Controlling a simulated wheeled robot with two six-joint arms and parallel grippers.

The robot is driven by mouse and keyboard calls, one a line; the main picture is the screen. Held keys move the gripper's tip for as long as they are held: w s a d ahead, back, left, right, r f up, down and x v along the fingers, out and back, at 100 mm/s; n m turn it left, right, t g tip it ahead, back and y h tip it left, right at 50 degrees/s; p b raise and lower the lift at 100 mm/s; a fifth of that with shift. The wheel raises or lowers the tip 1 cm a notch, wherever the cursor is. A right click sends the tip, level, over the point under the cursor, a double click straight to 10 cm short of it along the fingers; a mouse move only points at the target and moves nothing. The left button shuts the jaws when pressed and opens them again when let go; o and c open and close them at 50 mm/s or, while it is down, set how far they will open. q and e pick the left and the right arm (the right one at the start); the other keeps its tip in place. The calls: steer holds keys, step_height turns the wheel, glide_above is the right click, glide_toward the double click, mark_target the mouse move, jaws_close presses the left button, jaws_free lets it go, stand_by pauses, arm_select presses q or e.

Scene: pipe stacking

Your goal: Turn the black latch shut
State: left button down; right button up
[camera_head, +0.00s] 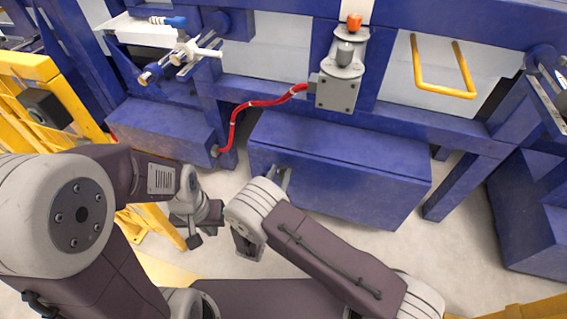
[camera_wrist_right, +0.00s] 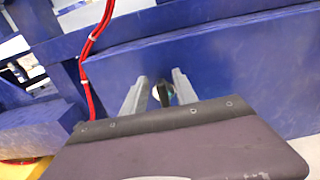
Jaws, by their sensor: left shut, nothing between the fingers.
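A small black piece (camera_wrist_right: 164,94), possibly the latch, shows between the fingers of my right gripper in the right wrist view, by the blue box (camera_wrist_right: 215,62). A pale round bit lies beside it. I cannot tell its angle or whether it touches the fingers. My right gripper (camera_head: 278,177) points at the front of the blue box (camera_head: 335,170) in the head view, its fingers apart; they also show apart in the right wrist view (camera_wrist_right: 158,92). My left gripper (camera_head: 194,241) is shut and empty, low and left of the box, apart from it.
A red hose (camera_head: 262,103) runs from a grey valve block (camera_head: 337,93) down to the left blue box (camera_head: 165,130). A yellow handle (camera_head: 443,90) is at upper right. A yellow frame (camera_head: 85,120) stands at left. Pale floor is clear in front of the box.

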steer(key=shift+w+d, duration=0.2)
steer(key=shift+w, duration=0.4)
jaws_close()
arm_select(q)
steer(key=shift+w, duration=0.45)
arm_select(e)
steer(key=shift+s, duration=0.1)
arm_select(q)
steer(key=shift+r, duration=0.1)
